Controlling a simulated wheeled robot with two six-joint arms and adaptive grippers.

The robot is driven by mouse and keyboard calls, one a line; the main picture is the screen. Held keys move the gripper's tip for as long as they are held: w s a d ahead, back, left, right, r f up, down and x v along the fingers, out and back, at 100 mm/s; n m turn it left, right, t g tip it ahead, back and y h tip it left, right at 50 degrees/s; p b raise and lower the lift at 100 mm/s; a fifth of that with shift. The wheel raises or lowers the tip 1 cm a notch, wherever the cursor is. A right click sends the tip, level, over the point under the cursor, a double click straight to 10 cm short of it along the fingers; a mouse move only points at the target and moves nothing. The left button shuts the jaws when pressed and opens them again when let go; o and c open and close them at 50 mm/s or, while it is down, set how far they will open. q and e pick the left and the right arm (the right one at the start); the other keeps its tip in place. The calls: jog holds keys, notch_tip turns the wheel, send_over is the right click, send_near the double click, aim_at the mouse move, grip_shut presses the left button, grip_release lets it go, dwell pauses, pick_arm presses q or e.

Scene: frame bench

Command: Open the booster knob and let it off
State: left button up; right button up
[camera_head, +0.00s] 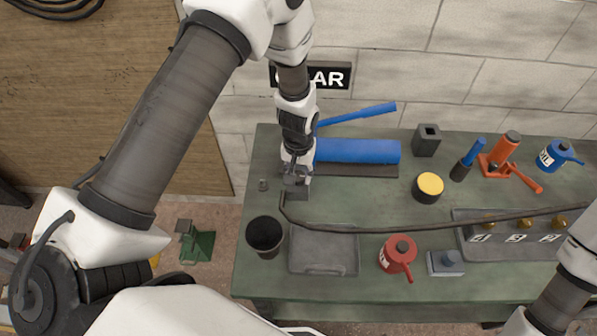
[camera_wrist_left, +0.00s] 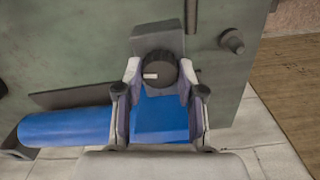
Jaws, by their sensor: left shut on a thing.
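The booster is a blue cylinder (camera_head: 365,151) with a blue lever above it, lying at the back left of the green bench. It also shows in the left wrist view (camera_wrist_left: 65,126). A dark round knob (camera_wrist_left: 157,70) with a white mark stands at a grey block (camera_wrist_left: 158,41). The mark points left in that view. My left gripper (camera_head: 297,176) points down over this block at the booster's left end. In the wrist view its fingers (camera_wrist_left: 159,80) sit on both sides of the knob, shut on it. A blue surface shows between the fingers. My right gripper is out of view.
A dark cup (camera_head: 264,234), a grey tray (camera_head: 323,250) and a dark hose (camera_head: 390,229) lie in front. A red can (camera_head: 397,253), a yellow-topped tin (camera_head: 429,186), an orange jack (camera_head: 505,150) and a blue oil can (camera_head: 556,156) stand further right. A wall rises behind.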

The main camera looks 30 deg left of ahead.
aim_at(299, 175)
pick_arm(q)
jog(key=shift+s+f, duration=0.1)
jog(key=o, duration=1.1)
jog(key=shift+o, duration=0.2)
jog(key=shift+r, duration=0.25)
notch_tip(299, 175, up, 12)
jog(key=shift+f, duration=0.2)
